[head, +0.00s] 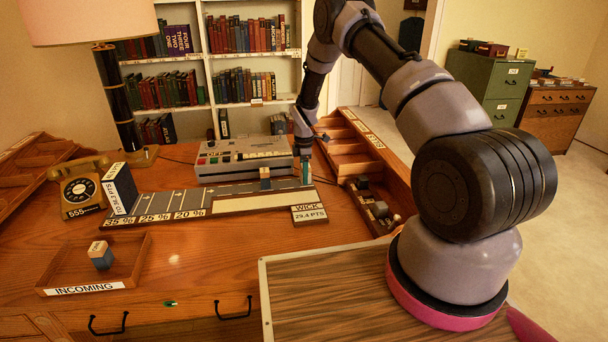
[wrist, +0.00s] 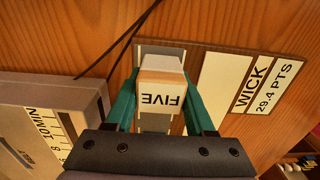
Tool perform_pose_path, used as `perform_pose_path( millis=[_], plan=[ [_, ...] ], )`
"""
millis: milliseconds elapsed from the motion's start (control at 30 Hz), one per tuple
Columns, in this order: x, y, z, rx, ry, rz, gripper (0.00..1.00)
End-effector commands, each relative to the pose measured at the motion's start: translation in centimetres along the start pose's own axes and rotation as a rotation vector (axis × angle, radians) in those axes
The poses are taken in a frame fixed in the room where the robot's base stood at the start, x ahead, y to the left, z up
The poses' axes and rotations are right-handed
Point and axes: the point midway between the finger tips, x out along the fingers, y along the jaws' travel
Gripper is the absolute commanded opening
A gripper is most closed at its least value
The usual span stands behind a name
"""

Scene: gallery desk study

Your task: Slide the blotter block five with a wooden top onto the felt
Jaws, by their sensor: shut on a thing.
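In the head view the fingers mostly hide this block. It is at the right end of the long grey board (head: 235,190); whether it touches the board I cannot tell. No surface is labelled felt.
A grey machine (head: 243,160) stands close behind the board. A cream panel (head: 255,203) and the WICK sign (head: 309,213) lie in front. Wooden compartments (head: 350,155) are to the right. The INCOMING tray (head: 140,270) holds a blue block (head: 101,259) at front left.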

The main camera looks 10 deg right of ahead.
Motion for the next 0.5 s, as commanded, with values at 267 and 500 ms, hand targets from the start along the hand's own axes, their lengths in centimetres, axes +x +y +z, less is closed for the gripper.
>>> perform_pose_path(
  millis=[267, 500],
  plan=[
    [0.27, 0.02, -0.02, 0.000, 0.000, 0.000, 0.00],
    [0.26, 0.01, -0.01, 0.000, 0.000, 0.000, 0.89]
  ],
)
